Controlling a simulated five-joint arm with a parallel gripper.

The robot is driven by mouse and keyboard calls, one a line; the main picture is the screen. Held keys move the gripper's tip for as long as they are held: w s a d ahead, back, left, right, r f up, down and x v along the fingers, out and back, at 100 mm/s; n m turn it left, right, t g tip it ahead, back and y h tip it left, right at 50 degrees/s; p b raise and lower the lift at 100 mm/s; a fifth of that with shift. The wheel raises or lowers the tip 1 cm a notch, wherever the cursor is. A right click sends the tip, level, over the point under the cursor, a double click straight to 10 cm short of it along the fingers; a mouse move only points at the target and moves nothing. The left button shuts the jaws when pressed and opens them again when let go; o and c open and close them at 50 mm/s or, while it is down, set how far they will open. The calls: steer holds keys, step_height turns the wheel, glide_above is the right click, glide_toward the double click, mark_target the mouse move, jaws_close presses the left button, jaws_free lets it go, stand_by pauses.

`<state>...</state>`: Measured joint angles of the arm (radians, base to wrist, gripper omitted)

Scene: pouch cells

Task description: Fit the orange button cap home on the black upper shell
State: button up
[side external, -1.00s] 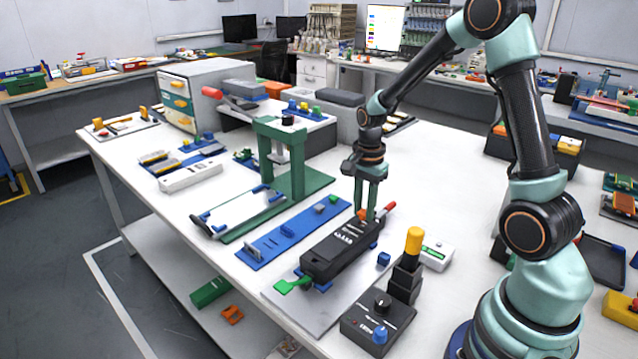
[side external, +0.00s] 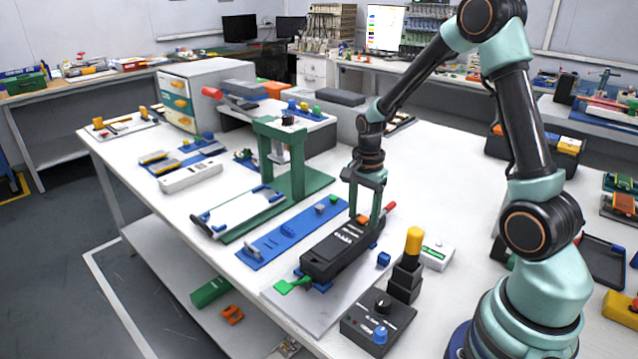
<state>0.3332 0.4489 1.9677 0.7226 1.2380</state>
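The black upper shell (side external: 335,250) lies lengthwise on a pale plate at the front of the table. The orange button cap (side external: 362,218) shows as a small patch at the shell's far end. It looks low on the shell, but it is too small to tell whether it is fully seated. My gripper (side external: 364,213) is open above that far end, pointing down. Its two green fingers stand apart, one on each side of the cap, and hold nothing.
A red-tipped piece (side external: 390,206) lies just right of the shell's far end. A green clamp handle (side external: 293,286) is at its near end. A black control box (side external: 378,322) with a blue knob and a yellow-topped stand (side external: 413,243) are at right. A green press (side external: 298,165) stands behind left.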

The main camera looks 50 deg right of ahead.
mark_target(363, 219)
step_height(363, 219, up, 12)
stand_by(0.6)
steer(key=shift+r, duration=0.1)
stand_by(0.4)
steer(key=s+a+r+n+t, duration=0.2)
steer(key=a+n, duration=0.4)
steer(key=n, duration=0.3)
steer(key=s+a+r+n+t, duration=0.3)
steer(key=s+a+n, duration=0.3)
steer(key=n, duration=0.3)
steer(key=shift+s+a+r+t, duration=0.3)
steer(key=shift+a+r, duration=0.1)
steer(key=shift+r, duration=0.4)
